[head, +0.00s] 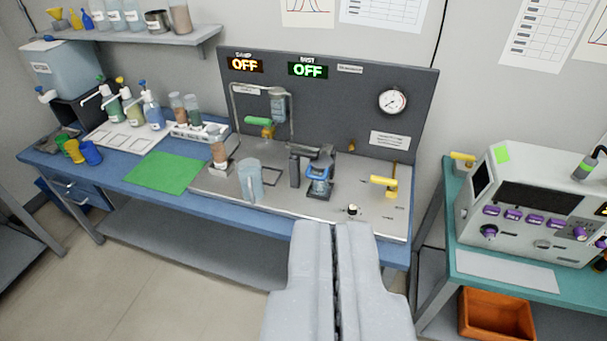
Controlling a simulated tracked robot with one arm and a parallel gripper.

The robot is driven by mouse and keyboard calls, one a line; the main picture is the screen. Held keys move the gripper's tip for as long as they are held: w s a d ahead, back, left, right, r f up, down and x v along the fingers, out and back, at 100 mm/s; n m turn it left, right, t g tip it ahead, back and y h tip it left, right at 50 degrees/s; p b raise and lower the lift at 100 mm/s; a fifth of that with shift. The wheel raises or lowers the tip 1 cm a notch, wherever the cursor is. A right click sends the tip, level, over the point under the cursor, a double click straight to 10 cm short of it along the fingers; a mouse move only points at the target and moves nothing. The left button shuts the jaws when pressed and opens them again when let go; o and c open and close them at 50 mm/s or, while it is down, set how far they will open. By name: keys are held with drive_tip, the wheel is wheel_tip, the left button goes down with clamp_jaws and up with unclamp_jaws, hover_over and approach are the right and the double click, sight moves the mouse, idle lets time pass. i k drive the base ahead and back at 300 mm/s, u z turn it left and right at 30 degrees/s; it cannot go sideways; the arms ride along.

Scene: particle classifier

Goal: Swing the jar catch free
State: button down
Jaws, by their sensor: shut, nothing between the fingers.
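A small jar with blue parts (319,182) stands on the metal bench plate of the classifier, in the middle of the view. A dark grey clamp-like fitting (296,168) stands at its left, with an arm reaching over the jar's top. The jar catch cannot be told apart clearly at this size. My gripper (335,225) is shut and empty. In the picture its fingertips lie below the jar, in front of the plate's front edge and apart from the jar.
A clear jug (251,182) stands left of the jar. A yellow-handled valve (384,184) and a small black knob (352,209) lie to the right. A green handle (257,121) is behind. A teal table (451,208) with an instrument stands far right.

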sight(295, 153)
drive_tip(key=u, duration=0.5)
drive_tip(key=i, duration=0.65)
drive_tip(key=z, duration=0.5)
drive_tip(key=k, duration=0.5)
drive_tip(key=u, duration=0.8)
drive_tip(key=i, duration=1.5)
drive_tip(key=z, duration=0.05)
